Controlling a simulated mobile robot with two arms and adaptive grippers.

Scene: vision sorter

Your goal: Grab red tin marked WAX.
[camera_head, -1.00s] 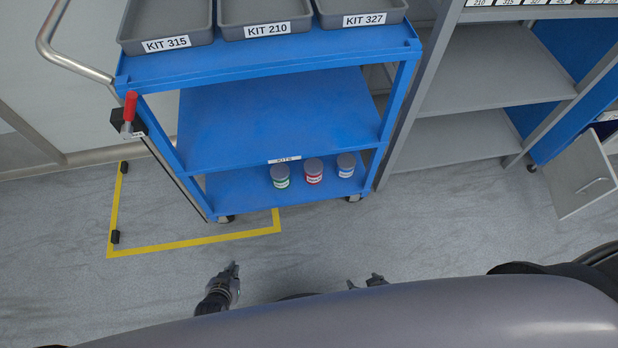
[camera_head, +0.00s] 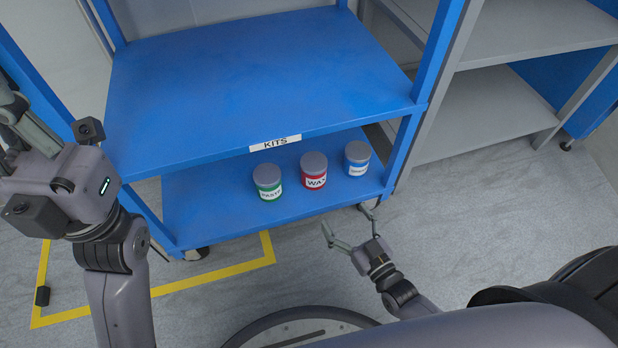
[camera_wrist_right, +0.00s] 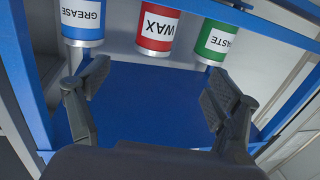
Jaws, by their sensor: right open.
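The red tin marked WAX (camera_head: 314,170) stands upright with a grey lid on the cart's low blue shelf (camera_head: 215,211), between two other tins. It also shows upside down at the top middle of the right wrist view (camera_wrist_right: 157,27). My right gripper (camera_head: 348,221) is open and empty in front of the shelf, its fingers pointing at the tins. In the right wrist view the open fingers (camera_wrist_right: 156,78) frame bare shelf, with the red tin ahead and apart from them. My left gripper (camera_head: 14,115) is at the far left, partly cut off; its opening is unclear.
A green tin marked PASTE (camera_head: 268,182) and a blue tin marked GREASE (camera_head: 357,159) stand close on either side. The cart's middle shelf (camera_head: 250,80), labelled KITS, hangs above them. A blue cart post (camera_head: 405,150) and grey shelving (camera_head: 495,115) are at right.

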